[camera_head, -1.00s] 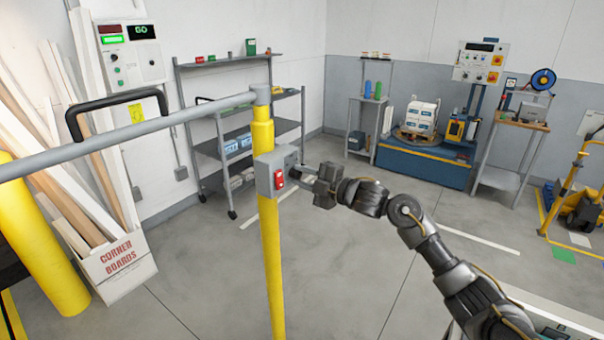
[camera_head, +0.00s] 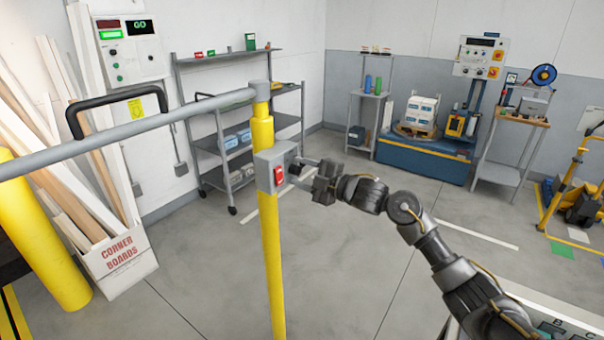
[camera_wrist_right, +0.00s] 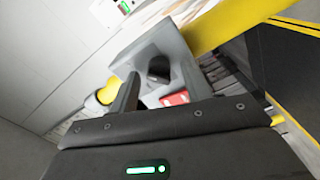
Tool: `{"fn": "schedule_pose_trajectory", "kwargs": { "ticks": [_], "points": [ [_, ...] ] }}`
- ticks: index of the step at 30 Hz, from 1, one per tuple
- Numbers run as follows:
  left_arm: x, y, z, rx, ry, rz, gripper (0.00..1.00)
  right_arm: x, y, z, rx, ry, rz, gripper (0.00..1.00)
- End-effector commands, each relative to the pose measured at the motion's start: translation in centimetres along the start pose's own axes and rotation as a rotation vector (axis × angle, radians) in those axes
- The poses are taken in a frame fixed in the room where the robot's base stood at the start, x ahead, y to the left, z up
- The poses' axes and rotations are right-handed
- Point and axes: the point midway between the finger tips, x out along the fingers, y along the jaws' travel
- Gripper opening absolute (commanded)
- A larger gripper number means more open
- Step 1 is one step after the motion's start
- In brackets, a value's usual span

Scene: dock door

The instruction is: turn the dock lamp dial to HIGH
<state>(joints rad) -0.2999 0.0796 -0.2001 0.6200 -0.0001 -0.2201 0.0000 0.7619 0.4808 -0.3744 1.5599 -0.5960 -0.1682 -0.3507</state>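A small grey switch box (camera_head: 266,173) is mounted on the yellow post. It has a red rocker switch (camera_head: 279,176) on one face and a dark round dial (camera_head: 294,171) on the face toward my right gripper. My right gripper (camera_head: 301,171) is at that face with its fingers spread. I cannot tell whether a finger touches the dial. Its markings are not readable. My left gripper is not in view.
A grey rail (camera_head: 150,128) with a black handle (camera_head: 118,105) runs left from the post. A box of corner boards (camera_head: 118,262) and a yellow bollard (camera_head: 42,240) stand at left. A shelf cart (camera_head: 240,140) stands behind.

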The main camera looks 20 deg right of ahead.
Motion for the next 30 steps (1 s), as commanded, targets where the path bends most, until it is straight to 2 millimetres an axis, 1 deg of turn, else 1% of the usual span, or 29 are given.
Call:
{"fn": "schedule_pose_trajectory", "kwargs": {
  "ticks": [5,8,11,18,21,25,30],
  "points": [
    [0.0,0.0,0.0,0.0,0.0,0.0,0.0,0.0,0.1,0.0,-0.001,0.0,0.001,0.48],
    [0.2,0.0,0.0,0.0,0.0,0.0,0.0,-0.4,0.0,0.1,-0.001,0.0,0.001,0.48],
    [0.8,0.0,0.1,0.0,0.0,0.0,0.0,-1.7,-0.2,0.2,-0.003,-0.002,0.002,0.48],
    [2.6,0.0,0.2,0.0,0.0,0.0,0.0,-6.5,-0.3,0.2,-0.004,-0.002,0.001,0.48],
    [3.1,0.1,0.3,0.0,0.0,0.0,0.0,-8.3,-0.3,0.1,-0.005,-0.001,0.0,0.48],
    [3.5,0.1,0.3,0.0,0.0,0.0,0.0,-9.9,-0.2,0.1,-0.002,-0.002,0.0,0.48],
    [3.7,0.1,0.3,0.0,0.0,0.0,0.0,-10.8,-0.1,0.0,-0.001,-0.001,0.0,0.48]
  ]
}}
